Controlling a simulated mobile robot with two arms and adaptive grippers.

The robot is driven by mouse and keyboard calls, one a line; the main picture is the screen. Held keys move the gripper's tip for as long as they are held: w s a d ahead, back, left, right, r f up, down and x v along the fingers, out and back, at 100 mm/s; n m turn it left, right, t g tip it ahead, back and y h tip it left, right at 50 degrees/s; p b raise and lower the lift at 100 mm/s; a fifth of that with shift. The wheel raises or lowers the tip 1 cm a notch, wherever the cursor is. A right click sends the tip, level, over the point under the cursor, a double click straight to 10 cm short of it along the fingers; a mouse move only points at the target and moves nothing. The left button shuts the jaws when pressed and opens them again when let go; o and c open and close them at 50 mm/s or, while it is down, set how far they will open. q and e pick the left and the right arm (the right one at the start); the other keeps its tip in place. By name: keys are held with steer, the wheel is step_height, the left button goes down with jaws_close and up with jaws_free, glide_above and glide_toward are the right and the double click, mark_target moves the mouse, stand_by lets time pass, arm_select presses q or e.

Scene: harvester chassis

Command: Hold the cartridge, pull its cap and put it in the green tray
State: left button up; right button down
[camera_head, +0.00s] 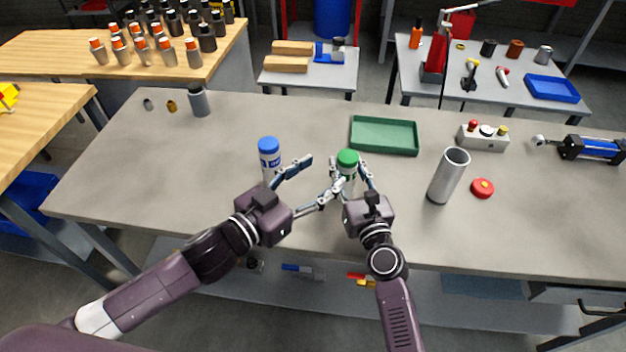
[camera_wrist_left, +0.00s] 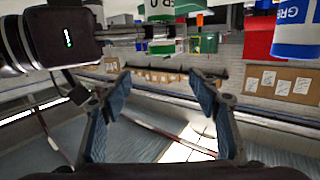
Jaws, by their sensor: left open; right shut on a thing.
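A white cartridge with a green cap (camera_head: 348,157) stands upright on the bench in the head view, its body partly hidden by the fingers. My right gripper (camera_head: 350,172) is shut on this cartridge. My left gripper (camera_head: 323,174) is open and empty, just left of the cartridge, with one finger close to it. In the left wrist view the left fingers (camera_wrist_left: 158,80) are spread with nothing between them; part of the cartridge (camera_wrist_left: 160,10) shows at the top edge. The green tray (camera_head: 384,136) lies empty behind and right of the cartridge.
A blue-capped cartridge (camera_head: 269,158) stands just left, near the left fingers. A grey metal tube (camera_head: 448,177), a red button (camera_head: 482,188) and a control box (camera_head: 483,136) are to the right. A grey cylinder (camera_head: 199,102) stands at the back left. The bench's left part is mostly clear.

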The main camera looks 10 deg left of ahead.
mark_target(348, 156)
arm_select(q)
steer(key=shift+y, duration=0.3)
steer(key=x, duration=0.3)
steer(key=f+x, duration=0.1)
steer(key=x, duration=0.7)
steer(key=shift+a+f, duration=0.15)
steer(key=shift+f, duration=0.05)
steer(key=shift+c, duration=0.4)
steer(key=c, duration=1.3)
steer(key=shift+w+r, duration=0.1)
steer(key=shift+r, duration=0.1)
steer(key=shift+r, duration=0.5)
arm_select(e)
steer(key=shift+d+f, duration=0.1)
arm_select(q)
steer(key=shift+r, duration=0.5)
steer(key=shift+c, duration=0.2)
